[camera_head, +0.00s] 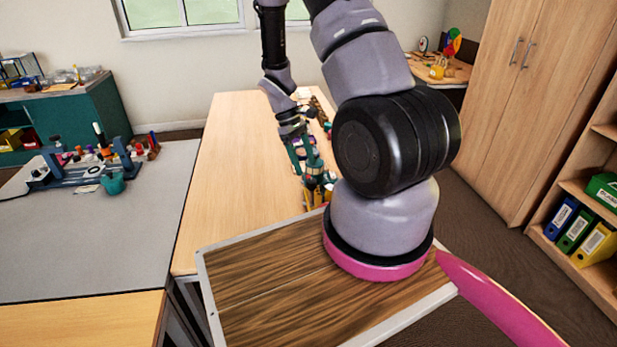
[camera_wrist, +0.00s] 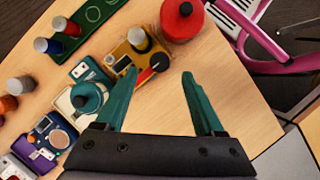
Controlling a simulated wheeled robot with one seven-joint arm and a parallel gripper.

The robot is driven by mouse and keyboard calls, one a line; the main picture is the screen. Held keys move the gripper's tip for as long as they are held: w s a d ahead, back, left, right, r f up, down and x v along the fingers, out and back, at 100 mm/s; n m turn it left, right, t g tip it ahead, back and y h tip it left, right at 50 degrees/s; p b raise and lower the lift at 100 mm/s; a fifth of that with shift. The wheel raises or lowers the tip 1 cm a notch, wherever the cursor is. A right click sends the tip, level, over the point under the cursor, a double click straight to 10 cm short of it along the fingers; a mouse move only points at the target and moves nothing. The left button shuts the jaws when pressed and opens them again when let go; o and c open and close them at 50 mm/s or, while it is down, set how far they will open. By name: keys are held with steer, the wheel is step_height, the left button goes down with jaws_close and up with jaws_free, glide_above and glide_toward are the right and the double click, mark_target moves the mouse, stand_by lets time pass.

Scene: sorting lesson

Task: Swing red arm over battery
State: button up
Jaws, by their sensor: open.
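In the wrist view, a yellow device (camera_wrist: 132,58) on the wooden table carries an upright grey-topped cylinder (camera_wrist: 138,38), possibly the battery. A small dark part with red (camera_wrist: 159,62) sits at the device's near right end; I cannot tell whether it is the red arm. My gripper (camera_wrist: 159,75) is open and empty, its teal fingers pointing at the table, with the left fingertip close to the device. I cannot tell whether they touch. In the head view, my gripper (camera_head: 305,160) is above the far table, partly hiding the things there.
A red round container (camera_wrist: 181,18) stands beyond the device. A teal round-topped object (camera_wrist: 86,97), a green tray (camera_wrist: 95,14), a blue box (camera_wrist: 50,130) and several cylinders crowd the left.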

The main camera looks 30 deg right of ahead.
mark_target(311, 180)
steer(key=shift+x, duration=2.7)
jaws_close()
